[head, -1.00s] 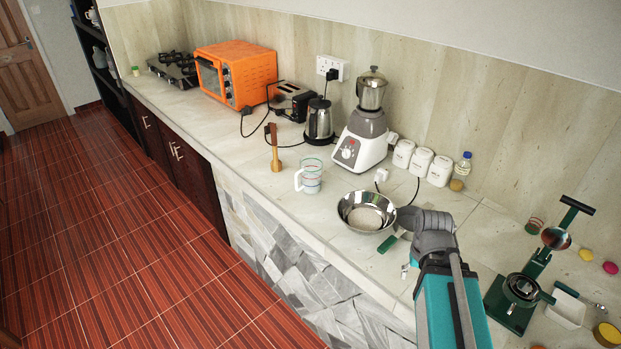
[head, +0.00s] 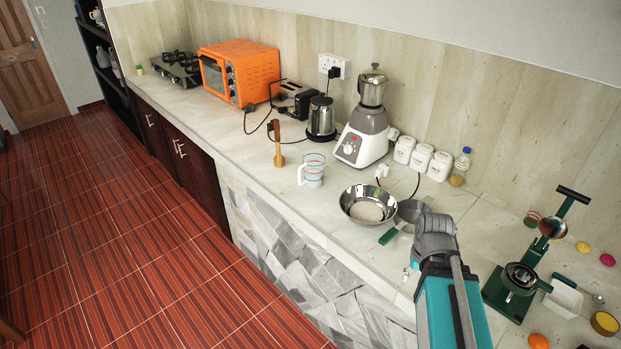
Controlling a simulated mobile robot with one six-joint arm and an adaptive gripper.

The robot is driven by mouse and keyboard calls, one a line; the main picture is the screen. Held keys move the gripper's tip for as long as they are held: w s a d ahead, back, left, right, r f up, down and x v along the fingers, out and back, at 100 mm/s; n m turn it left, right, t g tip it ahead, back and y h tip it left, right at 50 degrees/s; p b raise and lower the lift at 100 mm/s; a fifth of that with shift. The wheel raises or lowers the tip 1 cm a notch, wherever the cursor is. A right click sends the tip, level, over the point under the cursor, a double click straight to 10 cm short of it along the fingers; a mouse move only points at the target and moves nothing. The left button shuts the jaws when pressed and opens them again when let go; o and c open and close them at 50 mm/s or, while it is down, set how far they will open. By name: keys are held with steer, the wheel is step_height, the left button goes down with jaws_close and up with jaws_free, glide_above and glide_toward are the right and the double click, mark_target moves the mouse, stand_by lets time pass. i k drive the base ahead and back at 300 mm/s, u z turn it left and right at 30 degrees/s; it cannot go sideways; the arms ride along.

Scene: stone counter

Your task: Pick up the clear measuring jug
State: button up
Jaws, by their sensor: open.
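The clear measuring jug (head: 313,171) stands upright near the front edge of the counter, in the middle of the head view. It is see-through with coloured markings, and its handle is on the left side. A wooden pestle-like tool (head: 279,150) stands just behind it to the left, and a metal bowl (head: 349,211) is to its right. My teal and grey arm rises at the bottom right, well to the right of the jug and apart from it. I cannot make out my gripper's jaws; the arm links seem to hide them.
A pan with a green handle (head: 388,237) lies beside the bowl. A blender (head: 362,140), kettle (head: 321,119), toaster (head: 294,96) and orange oven (head: 240,72) line the wall behind. A green press (head: 508,290) stands at right. Counter left of the jug is fairly clear.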

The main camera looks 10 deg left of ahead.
mark_target(313, 160)
steer(key=k, duration=1.2)
steer(key=u, duration=0.55)
steer(key=i, duration=2.05)
steer(key=z, duration=0.5)
